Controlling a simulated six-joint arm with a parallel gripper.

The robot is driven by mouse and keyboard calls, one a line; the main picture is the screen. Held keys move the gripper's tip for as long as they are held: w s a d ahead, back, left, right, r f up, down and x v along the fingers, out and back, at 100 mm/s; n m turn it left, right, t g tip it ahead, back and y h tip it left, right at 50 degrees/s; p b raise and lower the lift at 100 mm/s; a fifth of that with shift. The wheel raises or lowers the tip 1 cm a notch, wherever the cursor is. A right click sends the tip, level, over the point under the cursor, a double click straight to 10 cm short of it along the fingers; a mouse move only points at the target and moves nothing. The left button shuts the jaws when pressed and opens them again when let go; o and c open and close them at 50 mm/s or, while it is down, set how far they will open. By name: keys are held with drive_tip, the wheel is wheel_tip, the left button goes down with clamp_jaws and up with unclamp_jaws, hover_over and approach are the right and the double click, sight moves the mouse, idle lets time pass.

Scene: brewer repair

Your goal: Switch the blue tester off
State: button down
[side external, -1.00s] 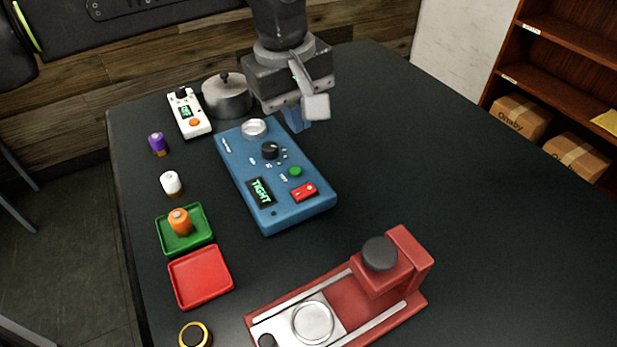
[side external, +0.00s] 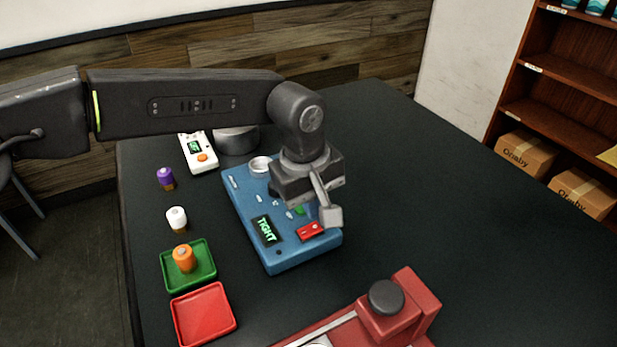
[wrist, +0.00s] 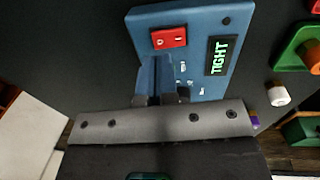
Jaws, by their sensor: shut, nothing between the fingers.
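The blue tester (side external: 285,254) lies flat on the dark table, and it also shows in the wrist view (wrist: 200,20). Its display (side external: 267,230) reads "TIGHT" in lit green letters. A red rocker switch (side external: 310,231) sits beside the display; in the wrist view the switch (wrist: 168,38) shows white markings. My gripper (wrist: 155,62) is shut and empty, over the tester with its fingertips close to the red switch. Whether the fingertips touch the tester cannot be told. My gripper hides the tester's knob and part of its green button in the side view.
A red press (side external: 395,308) stands at the front right. A green tray (side external: 205,276) holding an orange-topped piece (side external: 183,258), a red tray (side external: 204,314), a white piece (side external: 177,217) and a purple piece (side external: 165,177) line the left. The table's right side is clear.

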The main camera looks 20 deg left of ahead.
sight(308, 232)
drive_tip(key=shift+w+d+f, duration=0.1)
drive_tip(key=shift+f, duration=0.95)
drive_tip(key=shift+w+d+f, duration=0.1)
drive_tip(key=shift+f, duration=0.9)
drive_tip(key=shift+f, duration=0.35)
drive_tip(key=shift+s+f, duration=0.1)
drive_tip(key=shift+s+a, duration=0.5)
drive_tip(key=shift+a, duration=0.05)
drive_tip(key=shift+r, duration=0.2)
wheel_tip(308, 232, up, 14)
drive_tip(key=s+a, duration=0.1)
